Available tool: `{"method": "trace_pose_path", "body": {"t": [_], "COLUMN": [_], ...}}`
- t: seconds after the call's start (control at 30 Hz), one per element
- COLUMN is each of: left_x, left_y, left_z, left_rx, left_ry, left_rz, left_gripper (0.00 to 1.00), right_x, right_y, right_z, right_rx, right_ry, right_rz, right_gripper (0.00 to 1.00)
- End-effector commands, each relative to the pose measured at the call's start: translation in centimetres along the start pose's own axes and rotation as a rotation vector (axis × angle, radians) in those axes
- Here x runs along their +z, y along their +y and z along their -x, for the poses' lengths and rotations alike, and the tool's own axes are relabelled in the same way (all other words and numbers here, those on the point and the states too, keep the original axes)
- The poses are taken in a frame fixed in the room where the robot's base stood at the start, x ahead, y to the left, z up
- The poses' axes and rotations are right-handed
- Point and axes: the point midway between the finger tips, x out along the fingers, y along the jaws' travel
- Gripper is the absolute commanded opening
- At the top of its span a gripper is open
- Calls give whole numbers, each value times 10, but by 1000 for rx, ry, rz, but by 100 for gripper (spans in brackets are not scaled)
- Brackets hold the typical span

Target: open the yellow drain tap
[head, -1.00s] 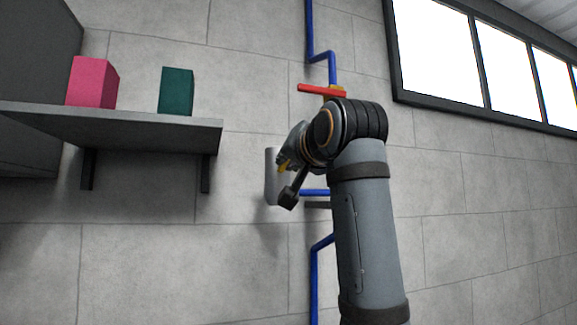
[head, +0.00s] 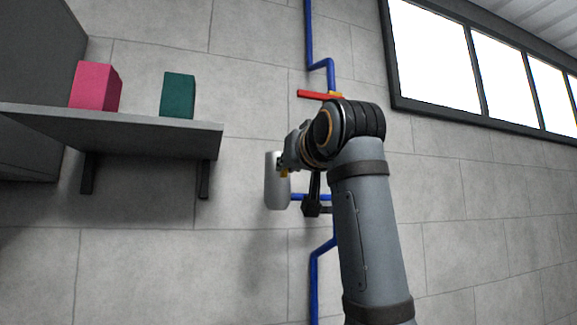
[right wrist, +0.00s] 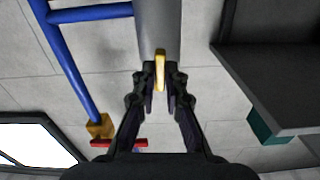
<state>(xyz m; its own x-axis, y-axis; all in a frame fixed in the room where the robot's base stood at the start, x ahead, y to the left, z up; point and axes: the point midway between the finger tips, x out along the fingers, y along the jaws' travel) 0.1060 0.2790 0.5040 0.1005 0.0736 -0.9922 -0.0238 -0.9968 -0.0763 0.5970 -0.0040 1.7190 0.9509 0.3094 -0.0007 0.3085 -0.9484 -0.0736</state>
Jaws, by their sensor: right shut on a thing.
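The yellow drain tap (right wrist: 160,70) shows in the right wrist view as a narrow yellow handle on a grey cylinder (right wrist: 158,22). My right gripper (right wrist: 160,88) has its dark fingers on both sides of the handle, shut on it. In the head view the grey cylinder (head: 277,182) hangs by the wall, and a small yellow part of the tap (head: 284,173) shows at its right edge. My right gripper (head: 290,162) reaches it from the right, and the wrist hides part of it. My left gripper is not in view.
Blue pipes (head: 320,262) run along the wall, with a red-handled valve (head: 316,95) above my right wrist. A shelf (head: 120,132) with a pink box (head: 94,87) and a teal box (head: 177,96) is at the left. Windows (head: 480,60) are at upper right.

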Motion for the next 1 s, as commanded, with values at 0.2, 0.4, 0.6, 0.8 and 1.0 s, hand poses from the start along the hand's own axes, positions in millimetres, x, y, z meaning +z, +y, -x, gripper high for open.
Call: {"method": "trace_pose_path", "body": {"t": [0.2, 0.4, 0.6, 0.8, 1.0], "left_x": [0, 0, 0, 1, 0], "left_y": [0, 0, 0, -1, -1], "left_z": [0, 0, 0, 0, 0], "left_rx": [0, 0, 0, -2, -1], "left_ry": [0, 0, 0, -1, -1], "left_rz": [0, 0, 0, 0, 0], "left_gripper": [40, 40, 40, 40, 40], "right_x": [-1, -1, 0, -1, -1], "right_y": [0, 0, 0, 0, 0], "right_z": [0, 0, 0, 8, 52], "right_rx": [0, 0, 0, 0, 0], "right_ry": [3, 2, 1, 3, 6], "right_rz": [0, -1, -1, -1, -2], "right_gripper": [0, 31, 34, 34, 34]}}
